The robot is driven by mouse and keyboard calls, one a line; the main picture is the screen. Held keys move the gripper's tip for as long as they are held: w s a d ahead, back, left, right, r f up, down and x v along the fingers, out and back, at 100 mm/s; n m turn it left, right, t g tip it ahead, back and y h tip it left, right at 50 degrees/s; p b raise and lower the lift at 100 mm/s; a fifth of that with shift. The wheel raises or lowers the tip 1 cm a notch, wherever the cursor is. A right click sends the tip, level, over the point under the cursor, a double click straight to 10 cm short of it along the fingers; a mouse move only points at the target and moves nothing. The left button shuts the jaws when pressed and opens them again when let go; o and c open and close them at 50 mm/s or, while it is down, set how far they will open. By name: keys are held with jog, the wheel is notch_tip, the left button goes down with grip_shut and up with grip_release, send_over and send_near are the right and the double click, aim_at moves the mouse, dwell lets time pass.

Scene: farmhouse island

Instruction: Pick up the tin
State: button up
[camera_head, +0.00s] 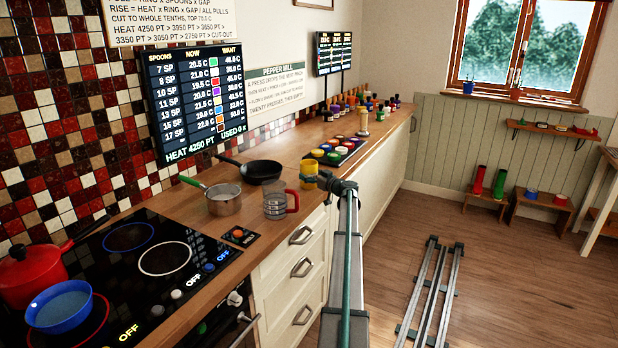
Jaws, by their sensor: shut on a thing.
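A small yellow tin (309,170) is at the front edge of the wooden counter, right of the frying pan. My gripper (322,180) reaches it from the right, at the end of my long arm, and is shut on it. The fingers are small and dark here, and the arm's end hides part of the tin's right side. I cannot tell whether the tin touches the counter or is held just above it.
A measuring cup with a red handle (275,205), a steel saucepan (223,200) and a black frying pan (262,169) stand left of the tin. A tray of coloured lids (345,146) lies behind it.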

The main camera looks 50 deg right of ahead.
jog(key=shift+c, duration=0.6)
jog(key=shift+r, duration=0.8)
jog(key=s+a+r+b, duration=0.4)
jog(key=s+a+r, duration=0.4)
jog(key=a+r, duration=0.3)
jog(key=shift+s+r+b, duration=0.25)
jog(key=shift+s+b, duration=0.1)
jog(key=shift+b, duration=0.05)
